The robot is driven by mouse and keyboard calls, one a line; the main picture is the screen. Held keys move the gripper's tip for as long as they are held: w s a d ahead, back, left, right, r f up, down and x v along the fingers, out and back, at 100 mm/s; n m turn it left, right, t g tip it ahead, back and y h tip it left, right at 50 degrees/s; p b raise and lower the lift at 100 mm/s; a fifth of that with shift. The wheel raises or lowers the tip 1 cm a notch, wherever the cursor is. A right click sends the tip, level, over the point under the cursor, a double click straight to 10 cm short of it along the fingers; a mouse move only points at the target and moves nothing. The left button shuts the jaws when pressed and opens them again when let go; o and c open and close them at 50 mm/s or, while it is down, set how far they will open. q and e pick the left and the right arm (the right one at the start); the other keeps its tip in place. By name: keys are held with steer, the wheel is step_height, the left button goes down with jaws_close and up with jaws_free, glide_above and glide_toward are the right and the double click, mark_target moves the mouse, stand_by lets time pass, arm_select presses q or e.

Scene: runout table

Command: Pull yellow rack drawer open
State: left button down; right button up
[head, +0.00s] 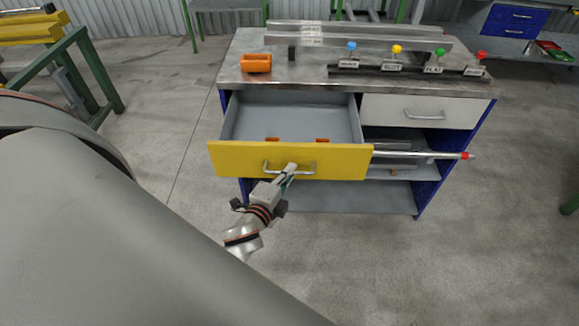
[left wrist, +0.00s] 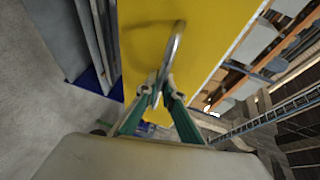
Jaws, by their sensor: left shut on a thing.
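The yellow drawer (head: 225,159) of the rack stands well out from the cabinet, and its grey inside shows from above. Two small orange pieces lie in it near the front. Its metal handle (head: 272,166) runs across the yellow front. In the left wrist view the two green-sided fingers (left wrist: 163,92) meet at the handle bar (left wrist: 177,45), against the yellow front (left wrist: 140,20). My right gripper is in neither view.
The rack cabinet (head: 488,108) has a shut white-grey drawer (head: 390,108) at right and open shelves below. A metal rod with a red tip (head: 440,155) sticks out beside the yellow front. An orange bin (head: 256,63) and colored knobs stand on top. Floor in front is clear.

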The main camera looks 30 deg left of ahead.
arm_select(q)
steer(key=shift+s+d, duration=0.1)
steer(key=shift+s, duration=0.05)
steer(key=c, duration=2.2)
jaws_free()
steer(key=shift+o, duration=0.2)
steer(key=v, duration=0.7)
steer(key=shift+s, duration=0.25)
steer(key=s+d+f+n+g+h, duration=0.2)
steer(key=s+d+f+n, duration=0.1)
steer(key=d+f+n, duration=0.2)
steer(key=s+d+f+n+g+h, duration=0.3)
steer(key=s+d+f+n, duration=0.1)
steer(key=f, duration=0.4)
steer(key=shift+s+d+f+n, duration=0.35)
steer(key=shift+d+n, duration=0.15)
steer(key=shift+n, duration=0.5)
